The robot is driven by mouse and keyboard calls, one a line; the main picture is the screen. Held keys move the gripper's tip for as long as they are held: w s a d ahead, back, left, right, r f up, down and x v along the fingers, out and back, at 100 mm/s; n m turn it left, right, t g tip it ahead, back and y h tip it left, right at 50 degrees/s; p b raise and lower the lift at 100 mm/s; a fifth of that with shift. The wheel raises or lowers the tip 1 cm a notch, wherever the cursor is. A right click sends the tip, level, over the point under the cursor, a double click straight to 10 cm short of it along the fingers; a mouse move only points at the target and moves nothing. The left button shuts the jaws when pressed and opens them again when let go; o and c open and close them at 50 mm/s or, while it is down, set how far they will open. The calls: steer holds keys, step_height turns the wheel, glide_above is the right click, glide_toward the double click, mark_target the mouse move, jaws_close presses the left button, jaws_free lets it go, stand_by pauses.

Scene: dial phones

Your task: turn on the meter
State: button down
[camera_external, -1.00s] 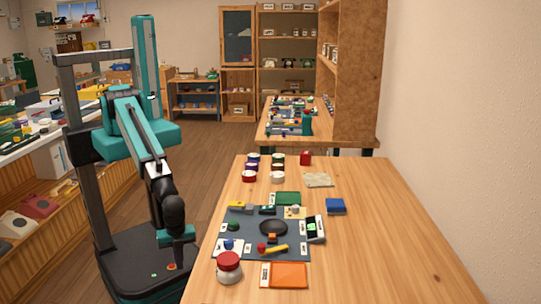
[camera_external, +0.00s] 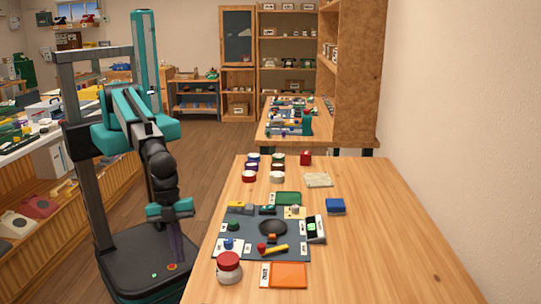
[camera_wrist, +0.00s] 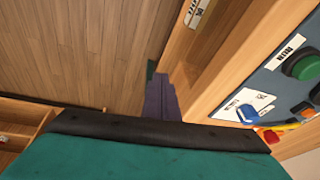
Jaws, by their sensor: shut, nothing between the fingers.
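A small white device with a green display (camera_external: 312,228), which looks like the meter, stands at the right edge of a dark grey panel (camera_external: 290,251) on the near table. Its switch is too small to make out. My gripper (camera_external: 177,258) is shut and empty, its purple fingers pointing down left of the near table, well away from the device. The shut fingers (camera_wrist: 160,95) also show in the wrist view beside the table edge. That view shows the panel's corner with a green button (camera_wrist: 304,67) and a blue knob on a white plate (camera_wrist: 246,110); the device is not identifiable there.
The panel also bears a black round disc (camera_external: 273,227) and several small controls. A red-lidded jar (camera_external: 229,267) and an orange pad (camera_external: 288,275) lie near its front. Cups stand behind it. The wooden table's (camera_external: 390,240) right side is clear.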

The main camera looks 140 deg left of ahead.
steer(key=shift+m+y, duration=0.4)
steer(key=shift+m, duration=0.2)
steer(key=w+a+r, duration=0.1)
steer(key=a+r, duration=0.2)
steer(key=w+a+r, duration=0.2)
steer(key=a+r, duration=0.1)
steer(key=w+a+r, duration=0.1)
steer(key=a+r, duration=0.2)
steer(key=shift+w+r, duration=0.2)
steer(key=a+r+y, duration=0.1)
steer(key=a+r, duration=0.5)
steer(key=a, duration=0.5)
step_height(320, 180, up, 6)
steer(key=m+g, duration=0.1)
steer(key=g, duration=0.1)
glide_above(271, 207)
steer(key=s+d, duration=0.2)
steer(key=s, duration=0.1)
steer(key=shift+w+d+f+y+b, duration=0.2)
steer(key=shift+y+b, duration=0.1)
steer(key=shift+y, duration=0.1)
steer(key=shift+a+f, duration=0.1)
steer(key=shift+f, duration=0.05)
